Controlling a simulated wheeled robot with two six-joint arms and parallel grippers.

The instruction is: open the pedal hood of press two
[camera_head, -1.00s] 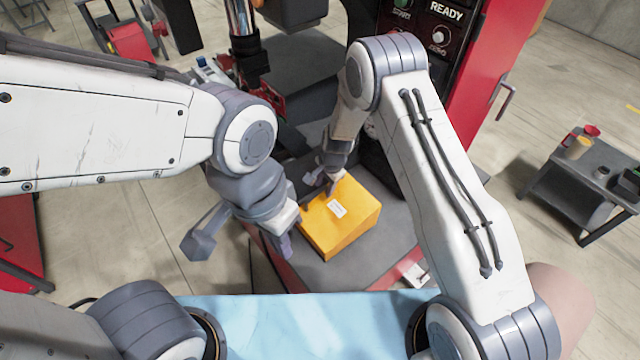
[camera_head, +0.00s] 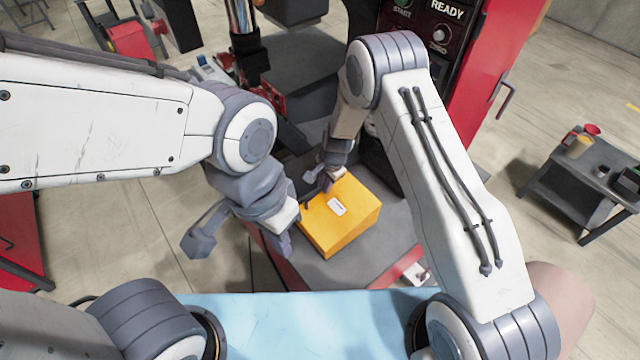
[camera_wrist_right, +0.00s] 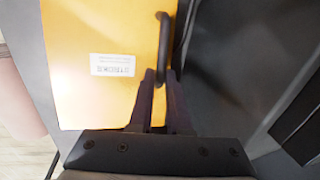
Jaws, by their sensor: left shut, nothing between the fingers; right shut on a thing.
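The yellow pedal hood (camera_head: 352,222) sits on the grey base of the red press, with a small white label on its top. In the right wrist view the hood (camera_wrist_right: 105,35) fills the left half, and a dark loop handle (camera_wrist_right: 163,35) stands at its edge. My right gripper (camera_head: 322,182) is at the hood's far-left edge; in the right wrist view its fingers (camera_wrist_right: 160,78) are shut on the handle. My left gripper (camera_head: 286,243) is shut and empty beside the hood's near-left side. Whether the two touch is unclear. The pedal is not visible.
The press panel (camera_head: 440,30) reads READY and stands behind my right arm. A red machine side (camera_head: 490,90) rises to the right. A grey side table (camera_head: 590,185) with cups stands at far right. Grey base surface (camera_head: 395,245) is clear right of the hood.

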